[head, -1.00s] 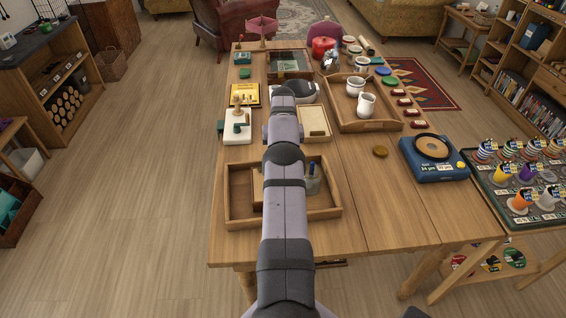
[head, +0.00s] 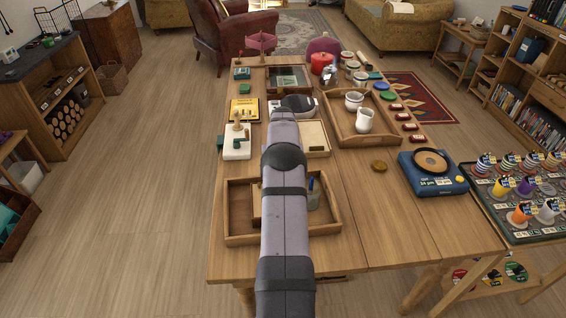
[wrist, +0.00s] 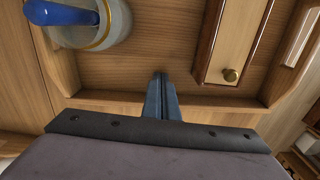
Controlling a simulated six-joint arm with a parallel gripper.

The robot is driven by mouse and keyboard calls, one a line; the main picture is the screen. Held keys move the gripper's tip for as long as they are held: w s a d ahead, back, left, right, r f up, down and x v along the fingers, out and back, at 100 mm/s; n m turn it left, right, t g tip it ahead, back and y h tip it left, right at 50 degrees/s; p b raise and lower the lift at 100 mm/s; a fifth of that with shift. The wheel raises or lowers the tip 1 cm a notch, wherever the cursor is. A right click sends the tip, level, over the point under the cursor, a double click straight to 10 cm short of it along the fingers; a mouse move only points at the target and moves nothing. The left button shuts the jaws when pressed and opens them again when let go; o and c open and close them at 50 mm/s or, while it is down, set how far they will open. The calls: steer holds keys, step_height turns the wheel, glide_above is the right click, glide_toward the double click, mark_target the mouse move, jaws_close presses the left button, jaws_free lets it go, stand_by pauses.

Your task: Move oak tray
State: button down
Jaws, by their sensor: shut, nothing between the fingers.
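A wooden tray (head: 325,230) lies at the near left of the table, partly hidden by my arm. A pot (head: 313,192) with a blue item stands in its right part; a wooden box shows beside my arm at the left. In the wrist view, the pot (wrist: 98,25) is at left and the box (wrist: 228,48) with a brass knob at right. My gripper (wrist: 160,76) is shut and empty, in front of the tray's wall (wrist: 100,104) between pot and box. I cannot tell whether it touches the wall. The head view hides my gripper behind my arm.
A second wooden tray (head: 372,138) with two white mugs lies further back at right. The table's front right is clear.

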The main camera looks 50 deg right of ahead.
steer(key=shift+s+a+r+p, duration=0.1)
steer(key=shift+s+a+p, duration=0.2)
steer(key=shift+s+a, duration=0.45)
step_height(320, 180, up, 20)
steer(key=d+p, duration=0.2)
steer(key=p, duration=0.1)
steer(key=s+a+r+p, duration=0.4)
steer(key=r, duration=0.1)
steer(key=s+a+f+g+y+p, duration=0.1)
steer(key=s+a+f, duration=0.6)
steer(key=s+a, duration=0.15)
steer(key=s+a+f+y+p, duration=0.1)
steer(key=s+a+f+p, duration=0.1)
steer(key=s+a+f, duration=0.65)
steer(key=w, duration=0.1)
steer(key=w+d+h, duration=0.1)
steer(key=w+r+t+h, duration=0.1)
steer(key=w, duration=0.1)
steer(key=shift+d+n, duration=0.3)
steer(key=shift+d, duration=0.05)
